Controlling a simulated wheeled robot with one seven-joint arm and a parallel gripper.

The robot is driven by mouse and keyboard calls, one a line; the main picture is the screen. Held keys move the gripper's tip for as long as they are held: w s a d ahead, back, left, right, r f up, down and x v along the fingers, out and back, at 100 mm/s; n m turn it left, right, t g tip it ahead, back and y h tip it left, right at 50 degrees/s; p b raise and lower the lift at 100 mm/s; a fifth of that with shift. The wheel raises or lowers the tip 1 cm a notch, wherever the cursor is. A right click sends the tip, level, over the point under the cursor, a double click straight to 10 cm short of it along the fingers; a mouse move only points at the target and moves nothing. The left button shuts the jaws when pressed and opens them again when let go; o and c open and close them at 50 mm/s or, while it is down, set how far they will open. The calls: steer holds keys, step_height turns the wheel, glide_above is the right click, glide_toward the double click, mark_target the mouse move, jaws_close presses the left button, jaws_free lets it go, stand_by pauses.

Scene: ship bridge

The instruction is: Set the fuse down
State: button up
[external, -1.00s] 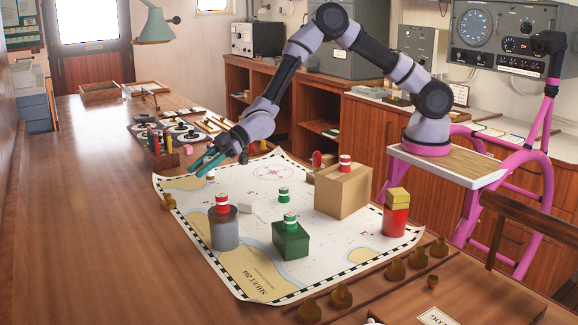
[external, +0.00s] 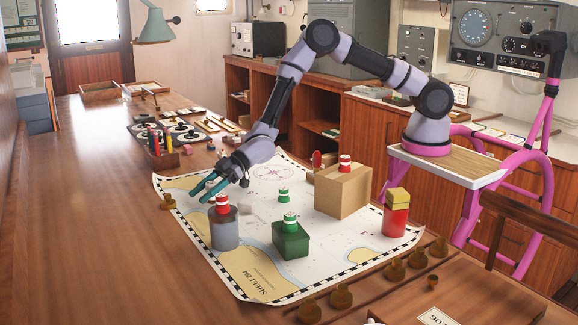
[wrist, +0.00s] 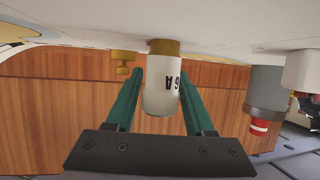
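The fuse (wrist: 161,93), a white cylinder marked "6A" with a brass end cap, shows in the wrist view between the two teal fingers of my gripper (wrist: 160,75). The fingers lie along both its sides and appear closed on it. Its brass end points at the chart; I cannot tell whether it touches. In the external view my gripper (external: 200,196) is low over the near left part of the chart (external: 330,247), behind the grey canister. The fuse cannot be made out there.
The grey canister (external: 224,231) with a red-and-white piece on top stands close to my gripper. A brass weight (external: 168,202) sits at the chart's left corner. A green box (external: 291,241), cardboard box (external: 343,192) and red canister (external: 396,217) stand farther right. The table at left is bare.

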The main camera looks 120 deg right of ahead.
steer(key=shift+o, duration=0.3)
steer(key=shift+r, duration=0.1)
steer(key=shift+s+r, duration=0.1)
steer(key=shift+r, duration=0.05)
steer(key=v, duration=1.1)
steer(key=shift+s, duration=0.15)
steer(key=shift+s+r, duration=0.2)
steer(key=shift+r, duration=0.05)
steer(key=s+a+r+m+g+h, duration=0.15)
steer(key=s+a+r, duration=0.25)
steer(key=s+r, duration=0.5)
steer(key=s+a+r+m+g+h, duration=0.1)
steer(key=s+a+r+g+h, duration=0.35)
steer(key=r, duration=0.85)
steer(key=s+a+r+m+y, duration=0.1)
steer(key=s+a+r+y, duration=0.1)
steer(key=s, duration=0.7)
steer(key=s+a+r+m+y, duration=0.1)
steer(key=s+a+r, duration=0.2)
steer(key=s, duration=0.7)
steer(key=s+a+r+m+y, duration=0.2)
steer(key=s+a, duration=0.3)
steer(key=s, duration=0.5)
steer(key=shift+r+y, duration=0.15)
steer(key=shift+y, duration=0.15)
steer(key=shift+s+a, duration=0.1)
